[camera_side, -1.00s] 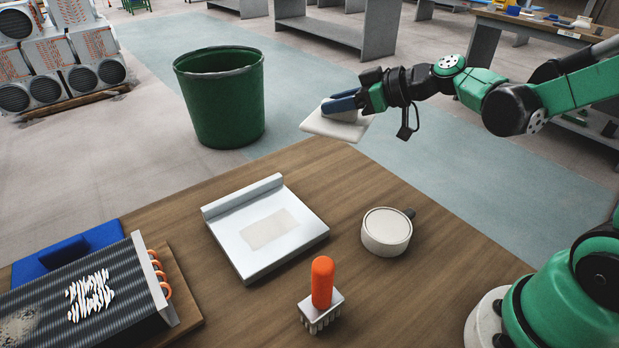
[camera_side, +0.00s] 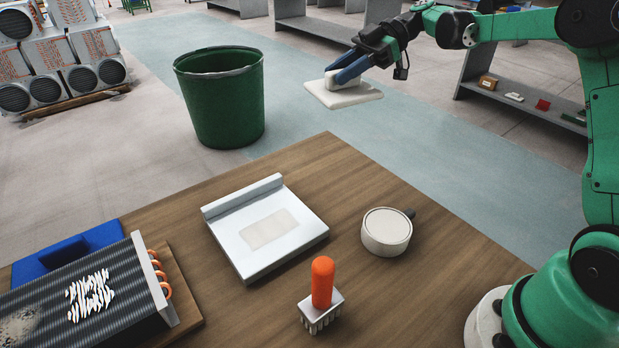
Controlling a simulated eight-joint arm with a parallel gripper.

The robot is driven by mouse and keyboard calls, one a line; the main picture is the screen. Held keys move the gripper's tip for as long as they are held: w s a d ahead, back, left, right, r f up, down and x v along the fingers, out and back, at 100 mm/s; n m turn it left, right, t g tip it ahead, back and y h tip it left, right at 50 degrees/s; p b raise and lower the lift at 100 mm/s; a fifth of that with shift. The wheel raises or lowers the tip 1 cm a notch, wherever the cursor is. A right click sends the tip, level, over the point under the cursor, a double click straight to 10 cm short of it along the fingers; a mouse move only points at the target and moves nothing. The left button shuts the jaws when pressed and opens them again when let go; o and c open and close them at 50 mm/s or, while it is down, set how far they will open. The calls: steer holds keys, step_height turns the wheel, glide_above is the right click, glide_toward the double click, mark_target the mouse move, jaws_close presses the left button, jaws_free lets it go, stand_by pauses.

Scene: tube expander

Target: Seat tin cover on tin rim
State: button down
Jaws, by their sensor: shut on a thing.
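My gripper (camera_side: 345,74) is shut on the raised block of a flat, off-white square slab (camera_side: 347,99), which looks like the cover. It holds the slab roughly level in the air, beyond the far edge of the wooden table and to the right of the green bin. The fingers hide part of the block. A round cream tin-like pot (camera_side: 386,235) with a dark side handle stands upright on the table, well below and apart from the slab. Its top looks pale and flat; I cannot tell whether it is open. No label shows which vessel is the tin.
A green bin (camera_side: 222,110) stands on the floor behind the table. A grey-white tray-like plate (camera_side: 268,257), an orange-handled brush-like tool (camera_side: 322,290) and a finned coil unit (camera_side: 95,300) are on the table (camera_side: 425,290). The table's far corner is clear.

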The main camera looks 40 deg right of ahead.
step_height(320, 180, down, 19)
steer(key=shift+f, duration=0.1)
stand_by(0.3)
steer(key=c, duration=0.6)
jaws_free()
